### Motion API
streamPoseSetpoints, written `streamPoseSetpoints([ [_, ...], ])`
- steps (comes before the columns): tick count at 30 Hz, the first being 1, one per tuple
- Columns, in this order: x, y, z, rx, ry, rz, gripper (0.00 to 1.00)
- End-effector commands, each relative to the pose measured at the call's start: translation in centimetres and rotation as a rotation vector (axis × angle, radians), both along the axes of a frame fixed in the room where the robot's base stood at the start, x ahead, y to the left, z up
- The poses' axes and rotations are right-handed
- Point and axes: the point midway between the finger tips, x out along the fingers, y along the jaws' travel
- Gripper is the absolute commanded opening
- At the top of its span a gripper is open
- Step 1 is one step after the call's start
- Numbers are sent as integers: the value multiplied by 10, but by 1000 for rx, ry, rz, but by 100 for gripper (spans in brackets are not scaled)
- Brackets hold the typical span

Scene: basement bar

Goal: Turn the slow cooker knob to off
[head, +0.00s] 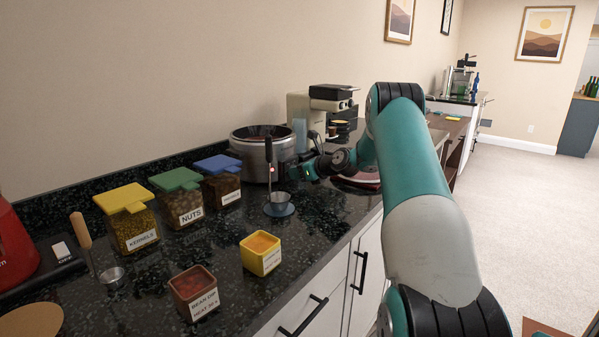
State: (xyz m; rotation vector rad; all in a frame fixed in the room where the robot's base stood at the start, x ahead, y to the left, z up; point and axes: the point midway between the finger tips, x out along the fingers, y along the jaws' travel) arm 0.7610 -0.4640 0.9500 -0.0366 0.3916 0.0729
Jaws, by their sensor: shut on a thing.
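The slow cooker (248,157) is a round silver pot with a dark rim, standing against the wall at the back of the counter. My gripper (292,171) reaches in from the right, low at the cooker's front right side. It is small in view and seems shut on the cooker's knob. The knob is hidden by the gripper, so its setting cannot be read.
A coffee machine (303,109) is behind. Lidded jars (180,204), a yellow box (260,255) and a red box (194,291) stand nearer on the dark counter (215,245).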

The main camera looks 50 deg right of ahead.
Motion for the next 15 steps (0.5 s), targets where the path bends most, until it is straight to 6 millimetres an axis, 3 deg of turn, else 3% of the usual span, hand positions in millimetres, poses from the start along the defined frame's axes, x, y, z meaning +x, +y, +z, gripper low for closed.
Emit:
streamPoseSetpoints([
  [15, 0, 2, -1, -363, -27, 0, 12],
])
